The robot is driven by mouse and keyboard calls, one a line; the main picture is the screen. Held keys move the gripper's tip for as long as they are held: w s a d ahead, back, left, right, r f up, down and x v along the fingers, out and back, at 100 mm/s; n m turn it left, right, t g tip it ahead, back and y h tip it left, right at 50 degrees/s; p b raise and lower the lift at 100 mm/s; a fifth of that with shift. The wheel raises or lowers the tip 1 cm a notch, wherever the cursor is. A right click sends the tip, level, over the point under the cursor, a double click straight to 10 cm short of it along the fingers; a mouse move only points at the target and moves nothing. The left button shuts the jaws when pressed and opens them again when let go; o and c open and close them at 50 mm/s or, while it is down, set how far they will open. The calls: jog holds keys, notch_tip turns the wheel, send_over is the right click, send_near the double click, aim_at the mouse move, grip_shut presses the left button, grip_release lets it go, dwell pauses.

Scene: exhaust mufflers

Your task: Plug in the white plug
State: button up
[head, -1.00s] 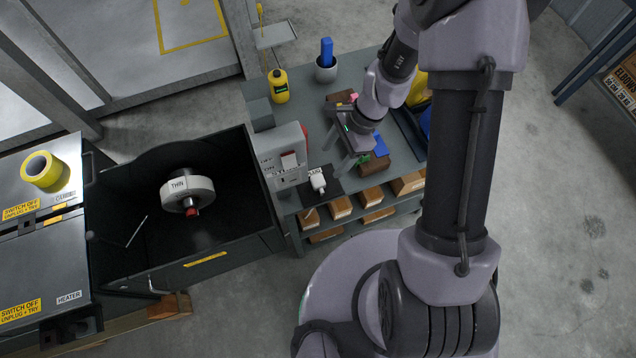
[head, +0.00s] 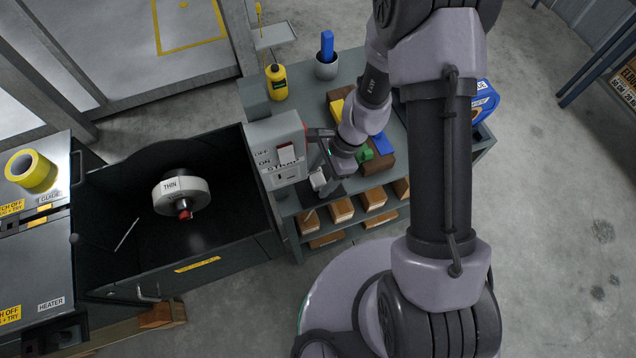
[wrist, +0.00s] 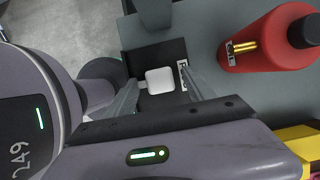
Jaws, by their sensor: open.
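The white plug (head: 318,180) stands on the bench beside the grey switch box, partly hidden by my gripper. In the wrist view, the plug's white top (wrist: 160,80) shows between my two fingers on a dark pad. My gripper (wrist: 158,92) is open, with a finger on either side of the plug and gaps visible. I cannot tell how far the fingertips reach down beside it. My gripper (head: 322,168) is also partly visible in the head view. The grey box (head: 278,150) has a red switch, OFF and ON labels, a STRAP label and small dark slots low on its front.
A red bottle-like thing (wrist: 270,42) with a black cap is close right in the wrist view. A yellow bottle (head: 277,82) and a cup with a blue item (head: 326,66) stand at the back. Green and brown blocks (head: 372,158) lie right of my gripper.

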aim_at(320, 178)
dwell(0.3)
grip_shut()
notch_tip(320, 178, up, 10)
jog(key=p, duration=0.5)
